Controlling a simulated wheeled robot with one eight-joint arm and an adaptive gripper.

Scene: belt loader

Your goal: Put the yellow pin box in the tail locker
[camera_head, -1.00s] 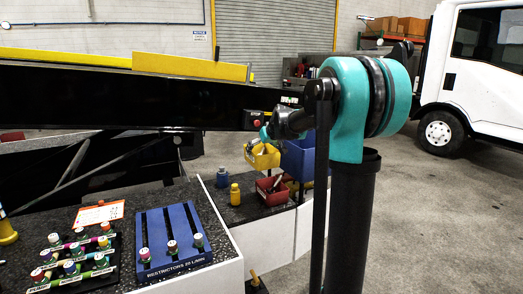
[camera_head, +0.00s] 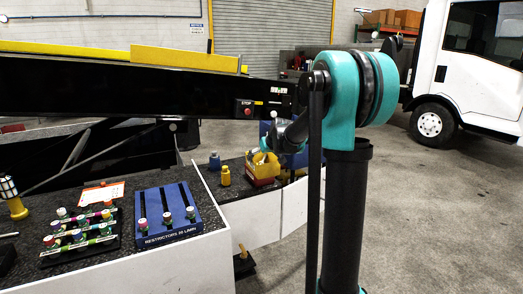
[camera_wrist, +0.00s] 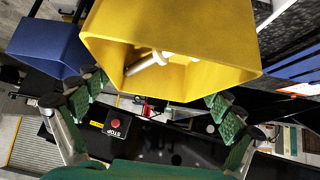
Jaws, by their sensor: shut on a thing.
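The yellow pin box (camera_head: 263,169) is held in my gripper (camera_head: 270,151), at the middle right of the head view. In the wrist view the yellow pin box (camera_wrist: 180,30) fills the top centre, with pale pins (camera_wrist: 150,66) inside. The green fingers of my gripper (camera_wrist: 156,92) are shut on it from both sides. In the head view the box overlaps a red bin (camera_head: 264,182), so most of that bin is hidden. I cannot tell whether they touch. I cannot pick out the tail locker in either view.
A blue bin (camera_wrist: 45,45) shows beside the yellow box. Blue (camera_head: 214,161) and yellow (camera_head: 225,176) bottles stand left of it on the dark counter. A blue restrictor rack (camera_head: 167,212) is nearer. The black belt loader beam (camera_head: 120,92) with a stop button crosses behind.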

